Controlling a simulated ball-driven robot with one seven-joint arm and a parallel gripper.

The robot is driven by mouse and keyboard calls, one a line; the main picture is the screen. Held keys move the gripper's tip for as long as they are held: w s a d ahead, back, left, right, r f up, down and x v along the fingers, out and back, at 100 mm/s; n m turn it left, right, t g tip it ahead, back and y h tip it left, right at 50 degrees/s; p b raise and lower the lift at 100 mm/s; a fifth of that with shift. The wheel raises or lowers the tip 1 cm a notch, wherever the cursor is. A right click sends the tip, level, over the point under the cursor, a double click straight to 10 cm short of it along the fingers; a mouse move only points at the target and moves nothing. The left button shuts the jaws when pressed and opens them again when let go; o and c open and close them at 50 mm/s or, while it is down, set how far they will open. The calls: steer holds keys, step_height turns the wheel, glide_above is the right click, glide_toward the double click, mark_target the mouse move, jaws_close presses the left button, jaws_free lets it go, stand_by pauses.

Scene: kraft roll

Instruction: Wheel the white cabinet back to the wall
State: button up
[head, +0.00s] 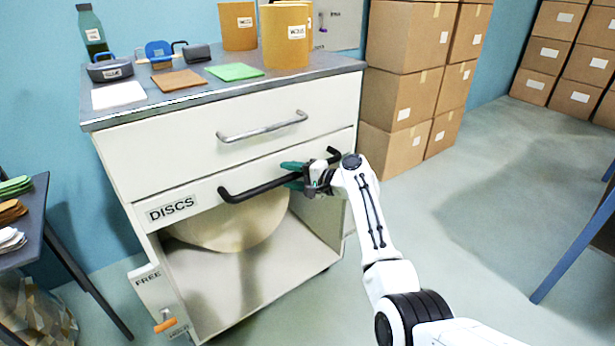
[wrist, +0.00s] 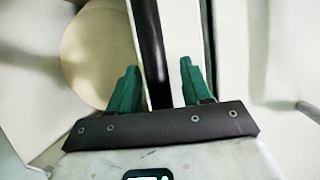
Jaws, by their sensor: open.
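The white cabinet (head: 215,175) stands in the middle of the head view, set at an angle to the blue wall. It has a grey top, a drawer with a silver handle (head: 262,127), and a lower front labelled DISCS with a long black bar handle (head: 270,187). My gripper (head: 290,175) is at the right half of the black handle. In the wrist view the green fingers of my gripper (wrist: 158,75) are apart, with the black handle (wrist: 148,40) between them. An orange lever (head: 167,323) sits on a plate marked FREE at the cabinet's lower left.
The cabinet top carries orange tubs (head: 286,38), a green bottle (head: 92,30), and cloths. A large pale round object (head: 235,222) shows in the open lower bay. Cardboard boxes (head: 400,100) stand right behind. A dark table (head: 25,215) is close on the left. Floor at right is clear.

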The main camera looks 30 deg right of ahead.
steer(key=p+v, duration=0.2)
steer(key=v, duration=0.7)
steer(key=shift+s+d+r, duration=0.1)
steer(key=shift+s, duration=0.05)
steer(key=s+a+f+n+g+h, duration=0.1)
steer(key=s+a+f+n+g, duration=0.2)
steer(key=s+a+f, duration=0.3)
steer(key=s+a+f+n+g, duration=0.3)
steer(key=s+a+f, duration=0.1)
steer(key=s+f, duration=0.5)
steer(key=s+a+f+n+g+h, duration=0.2)
steer(key=s+g, duration=0.1)
steer(key=s, duration=0.6)
steer(key=s+a+f+n+g+h, duration=0.2)
steer(key=s+f+n, duration=0.1)
steer(key=s, duration=0.6)
steer(key=s+r+n+g+h, duration=0.2)
steer(key=s, duration=0.9)
step_height(320, 180, up, 17)
steer(key=s+p, duration=0.1)
steer(key=p, duration=1.6)
steer(key=shift+g, duration=0.3)
